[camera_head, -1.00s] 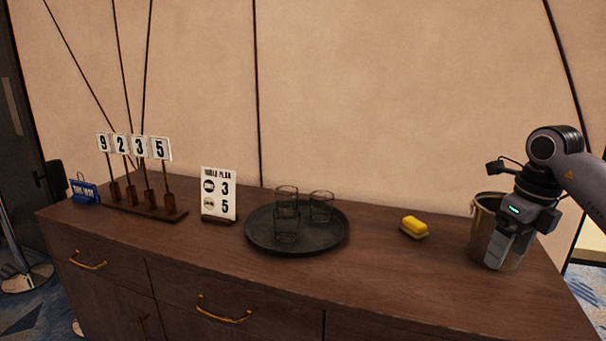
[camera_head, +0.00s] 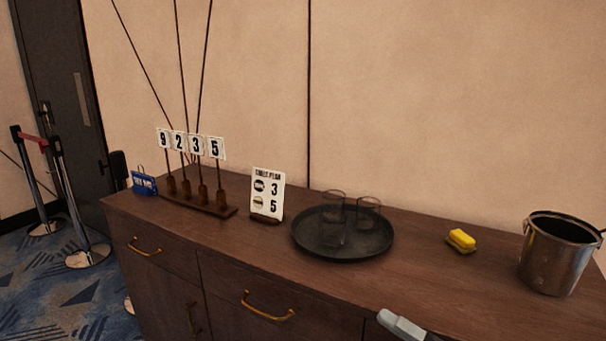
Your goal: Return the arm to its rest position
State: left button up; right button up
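A small grey-white part of my arm or gripper (camera_head: 402,325) shows at the bottom edge, in front of the sideboard. Most of it is cut off, and I cannot see whether its fingers are open. No arm comes in from the left, so my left gripper is out of view. Nothing is seen held.
The wooden sideboard (camera_head: 420,285) carries a number stand (camera_head: 200,203), a small sign (camera_head: 267,195), a dark round tray (camera_head: 350,250) with glasses, a yellow sponge-like block (camera_head: 461,240) and a metal bucket (camera_head: 556,258). Barrier posts (camera_head: 75,215) stand on the carpet at left.

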jog(key=s+d+f+m+h, duration=0.3)
jog(key=s+f+m+h, duration=0.4)
jog(key=f+m, duration=0.3)
jog(key=s+d+f+m+g+h+p, duration=0.1)
jog(key=s+d+f+m+h, duration=0.3)
jog(key=s+f+m+h, duration=0.3)
jog(key=s+f+m, duration=0.3)
jog(key=f+m, duration=0.1)
jog(key=m, duration=0.2)
jog(key=shift+d+m+g+p, duration=0.15)
jog(key=shift+m+g+p, duration=0.15)
jog(key=shift+m, duration=0.1)
jog(key=shift+f, duration=0.1)
